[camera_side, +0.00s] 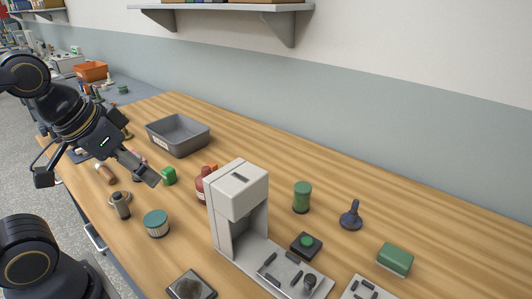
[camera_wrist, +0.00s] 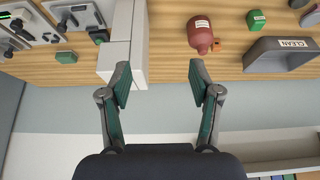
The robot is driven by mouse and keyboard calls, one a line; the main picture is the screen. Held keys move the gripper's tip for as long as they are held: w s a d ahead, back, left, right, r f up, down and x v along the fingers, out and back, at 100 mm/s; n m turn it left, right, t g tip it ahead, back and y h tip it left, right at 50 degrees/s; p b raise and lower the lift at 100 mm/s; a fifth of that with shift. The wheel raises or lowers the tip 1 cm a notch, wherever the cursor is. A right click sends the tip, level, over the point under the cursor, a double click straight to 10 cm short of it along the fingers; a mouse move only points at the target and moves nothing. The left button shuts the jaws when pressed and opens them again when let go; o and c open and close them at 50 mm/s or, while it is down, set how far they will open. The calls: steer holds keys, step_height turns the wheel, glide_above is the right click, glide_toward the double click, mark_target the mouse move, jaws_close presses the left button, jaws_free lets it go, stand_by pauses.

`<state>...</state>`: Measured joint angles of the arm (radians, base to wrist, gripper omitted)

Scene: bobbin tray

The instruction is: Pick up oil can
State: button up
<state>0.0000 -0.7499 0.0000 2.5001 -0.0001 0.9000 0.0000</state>
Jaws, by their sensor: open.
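A dark blue squat object with a flared base and narrow upright spout (camera_side: 351,215) looks like the oil can. It stands upright on the right part of the bench in the side view, well apart from my gripper. I cannot make it out in the wrist view. My gripper (camera_side: 148,172) is above the left part of the bench. In the wrist view its two fingers (camera_wrist: 162,88) are spread apart with nothing between them.
A white machine (camera_side: 238,190) stands mid-bench between my gripper and the blue object. A red bottle (camera_wrist: 201,34) is behind it, near a grey bin (camera_side: 178,138). A green cylinder (camera_side: 302,197) and green box (camera_side: 395,260) flank the blue object. The wall (camera_side: 400,150) borders the bench.

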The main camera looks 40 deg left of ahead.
steer(key=o, duration=0.6)
steer(key=n+g, duration=0.1)
steer(key=n, duration=3.3)
glide_above(200, 174)
steer(key=s, duration=0.4)
step_height(200, 174, down, 8)
steer(key=r, duration=0.1)
steer(key=shift+h, duration=0.3)
steer(key=x, duration=1.1)
steer(key=shift+s+a+f, duration=0.3)
steer(key=shift+a+f, duration=0.05)
steer(key=shift+x, duration=2.9)
